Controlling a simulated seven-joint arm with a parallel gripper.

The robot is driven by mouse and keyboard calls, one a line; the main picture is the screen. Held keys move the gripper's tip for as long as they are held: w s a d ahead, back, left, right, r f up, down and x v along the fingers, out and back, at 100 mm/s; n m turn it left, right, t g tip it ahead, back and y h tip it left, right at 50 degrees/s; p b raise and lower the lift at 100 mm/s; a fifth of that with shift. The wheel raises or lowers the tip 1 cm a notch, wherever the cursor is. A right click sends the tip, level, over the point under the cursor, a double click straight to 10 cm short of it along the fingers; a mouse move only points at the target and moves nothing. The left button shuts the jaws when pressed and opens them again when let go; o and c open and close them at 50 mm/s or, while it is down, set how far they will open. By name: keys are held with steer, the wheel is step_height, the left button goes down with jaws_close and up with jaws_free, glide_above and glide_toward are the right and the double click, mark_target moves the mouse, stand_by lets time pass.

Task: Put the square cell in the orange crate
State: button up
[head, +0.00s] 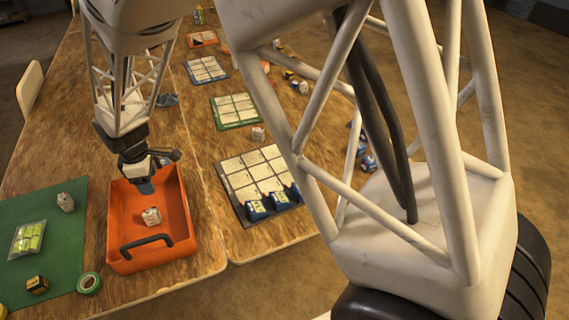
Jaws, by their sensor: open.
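The orange crate (180,204) stands on the wooden table, left of the middle of the head view. A small white boxy cell (151,217) lies on the crate floor, near the black handle. It looks like the square cell, though its label is too small to read. My gripper (146,187) points down over the far part of the crate. It is open and appears apart from the cell, with nothing visible in it. The dark fingers are small and partly hidden by the wrist.
A gridded tray (235,180) with blue cells lies right of the crate.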

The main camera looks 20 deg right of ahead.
steer(key=s+d+r+m, duration=0.4)
steer(key=s+d+r, duration=0.1)
steer(key=d+r, duration=0.55)
steer(key=s+d+r+m, duration=0.3)
steer(key=s+d, duration=0.3)
steer(key=s, duration=0.2)
steer(key=s+d+r+m+t, duration=0.1)
steer(key=s+d+r+m, duration=0.2)
steer(key=s+d+m, duration=0.2)
steer(key=s+d+r+m+t, duration=0.1)
steer(key=s+d+r+m, duration=0.2)
steer(key=s+d, duration=0.4)
steer(key=s+m, duration=0.1)
steer(key=s, duration=0.2)
steer(key=shift+s+d+r, duration=0.15)
steer(key=shift+s+d, duration=0.2)
steer(key=shift+s, duration=0.05)
